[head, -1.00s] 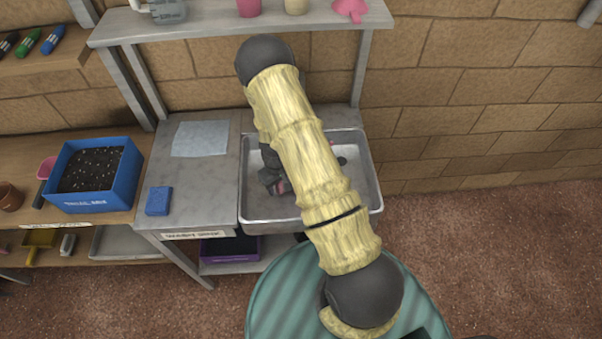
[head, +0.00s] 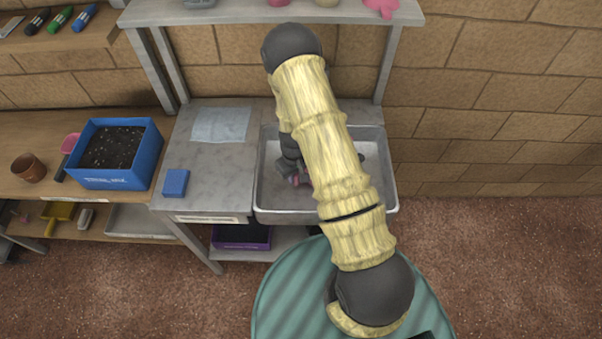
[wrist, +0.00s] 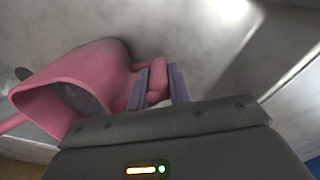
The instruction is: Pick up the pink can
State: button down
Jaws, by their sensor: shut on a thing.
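The pink can (wrist: 80,75) lies on its side in the metal sink basin (wrist: 215,50), its wide mouth facing left in the wrist view. My gripper (wrist: 160,85) has its two fingers on either side of the can's small looped handle and is shut on it. In the head view only a small pink bit of the can (head: 296,181) shows beside my gripper, low in the basin (head: 285,217). My arm hides most of the can there.
A blue sponge (head: 175,183) and a pale cloth (head: 221,125) lie on the counter left of the basin. A blue soil box (head: 117,155) stands further left. A shelf (head: 230,14) runs above the basin. Brick wall lies behind.

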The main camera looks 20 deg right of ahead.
notch_tip(320, 180, up, 11)
jog(key=shift+w+r+b, duration=0.1)
jog(key=shift+b, duration=1.1)
jog(key=s+a+b, duration=0.2)
jog(key=s+b, duration=0.4)
jog(key=s, duration=0.2)
jog(key=s+a+b, duration=0.3)
jog(key=s+b, duration=0.4)
jog(key=s, duration=0.2)
jog(key=shift+s+a+r, duration=0.15)
jog(key=shift+a+r, duration=0.05)
jog(key=shift+a, duration=0.1)
jog(key=shift+d, duration=0.1)
